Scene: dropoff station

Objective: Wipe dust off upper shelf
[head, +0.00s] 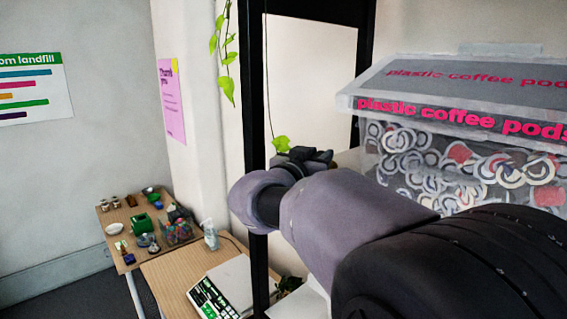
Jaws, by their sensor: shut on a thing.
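My gripper (306,155) is a small dark shape at the end of my arm, beside the black shelf frame (257,110). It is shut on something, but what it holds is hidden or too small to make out. A pale strip of the upper shelf (347,159) shows just right of the gripper, by the clear box. My arm hides most of the shelf surface. Dust cannot be made out.
A clear box (375,103) labelled "plastic coffee pods", full of pods, stands close on the right. A green vine (226,85) hangs by the frame. Lower left, wooden tables (170,275) hold small items, a spray bottle (210,235) and a white-and-green box (222,295).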

